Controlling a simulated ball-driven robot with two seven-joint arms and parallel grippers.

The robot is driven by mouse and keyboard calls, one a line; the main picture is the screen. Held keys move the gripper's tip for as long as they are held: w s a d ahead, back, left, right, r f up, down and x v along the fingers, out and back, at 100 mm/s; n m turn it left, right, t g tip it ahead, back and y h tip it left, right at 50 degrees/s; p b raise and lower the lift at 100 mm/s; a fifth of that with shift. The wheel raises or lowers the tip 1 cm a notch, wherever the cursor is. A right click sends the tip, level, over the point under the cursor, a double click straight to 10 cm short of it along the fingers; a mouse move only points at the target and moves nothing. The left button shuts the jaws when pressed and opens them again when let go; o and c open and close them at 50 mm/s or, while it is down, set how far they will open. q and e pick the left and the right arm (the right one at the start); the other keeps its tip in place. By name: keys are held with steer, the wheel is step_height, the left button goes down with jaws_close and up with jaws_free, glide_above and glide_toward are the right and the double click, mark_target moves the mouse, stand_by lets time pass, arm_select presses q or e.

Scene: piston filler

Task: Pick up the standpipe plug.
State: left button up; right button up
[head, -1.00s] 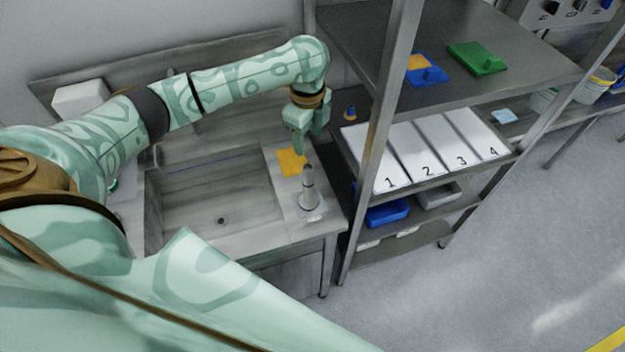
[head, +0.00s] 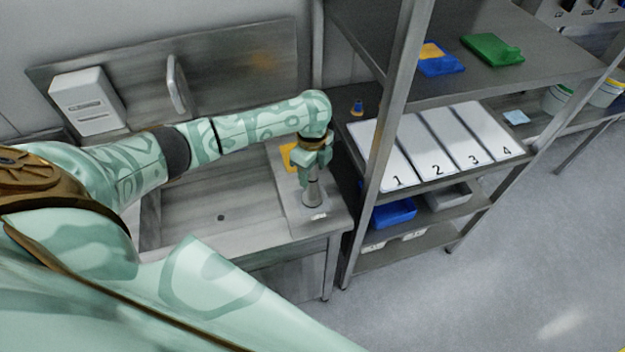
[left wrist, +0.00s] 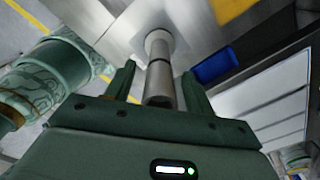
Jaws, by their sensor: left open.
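The standpipe plug (head: 314,192) is a grey upright cylinder on the steel drainboard (head: 333,214), right of the sink basin. My left gripper (head: 313,170) is over its upper end, which is partly hidden in the head view. In the left wrist view the plug (left wrist: 160,78) reaches from its wider foot on the steel up between the two fingers of the open left gripper (left wrist: 158,72). I cannot tell whether either finger touches it. My right gripper is not in view.
A yellow-orange cloth or sponge (head: 288,157) lies behind the plug. The empty basin (head: 205,190) is to the left.

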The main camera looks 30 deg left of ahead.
arm_select(q)
steer(key=shift+r, duration=0.1)
jaws_close()
